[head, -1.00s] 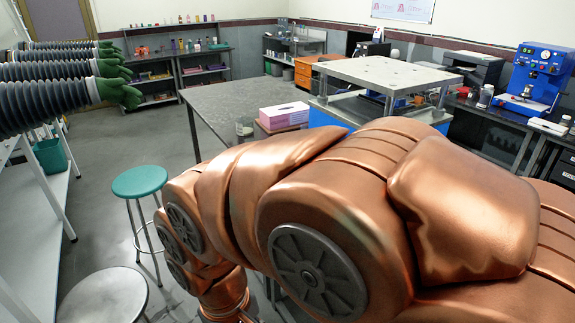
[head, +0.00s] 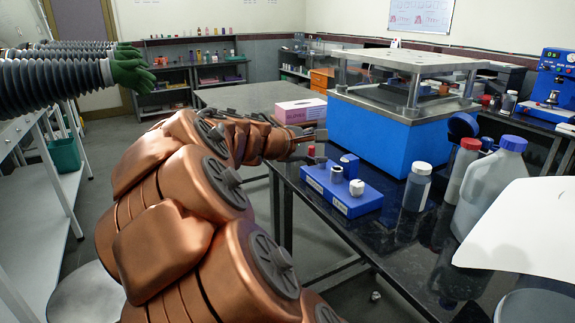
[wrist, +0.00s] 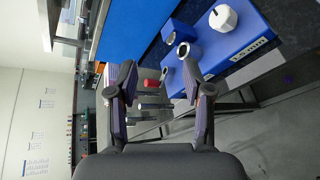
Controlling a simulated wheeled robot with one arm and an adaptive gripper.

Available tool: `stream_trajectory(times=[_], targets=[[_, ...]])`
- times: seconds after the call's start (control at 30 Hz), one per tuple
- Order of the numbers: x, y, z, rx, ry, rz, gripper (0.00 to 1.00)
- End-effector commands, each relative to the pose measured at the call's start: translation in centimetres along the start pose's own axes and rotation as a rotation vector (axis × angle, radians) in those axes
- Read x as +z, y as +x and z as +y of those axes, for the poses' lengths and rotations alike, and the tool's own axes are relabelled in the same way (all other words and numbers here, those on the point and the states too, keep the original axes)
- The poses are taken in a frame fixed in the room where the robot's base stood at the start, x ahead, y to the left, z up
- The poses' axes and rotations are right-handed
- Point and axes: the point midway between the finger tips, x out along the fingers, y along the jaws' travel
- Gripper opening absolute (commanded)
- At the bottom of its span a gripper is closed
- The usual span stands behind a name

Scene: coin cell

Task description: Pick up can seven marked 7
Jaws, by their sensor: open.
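No can with a readable 7 shows in either view. My gripper (head: 314,147) is open at the left end of a blue block (head: 340,205) on the dark bench. In the wrist view my gripper (wrist: 158,77) has its fingers spread, with a small red item (wrist: 152,84) seen between them; whether it is in reach I cannot tell. That red item also shows beside the fingers in the head view (head: 311,151). A grey hollow cylinder (head: 337,174) and a white-topped piece (head: 356,187) stand on the block. The hollow cylinder (wrist: 183,50) is near the right finger.
A small blue cube (head: 349,165) sits behind the cylinder. A dark bottle with a white cap (head: 417,187), a red-capped bottle (head: 463,168) and a large blue-capped jug (head: 492,187) stand to the right. A big blue machine (head: 370,135) stands behind. Open floor lies left of the bench.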

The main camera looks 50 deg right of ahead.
Motion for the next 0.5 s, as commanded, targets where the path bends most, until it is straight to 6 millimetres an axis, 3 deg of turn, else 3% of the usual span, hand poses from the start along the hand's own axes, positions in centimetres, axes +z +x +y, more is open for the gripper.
stream_trajectory(times=[0.03, 0.27, 0.5], targets=[[-1.2, 1.4, 0.4, 0.048, -0.058, -0.021, 0.50], [-6.5, 5.5, 4.1, 0.250, -0.372, -0.087, 0.50], [-14.8, 9.7, 4.7, 0.418, -0.739, -0.123, 0.50]])
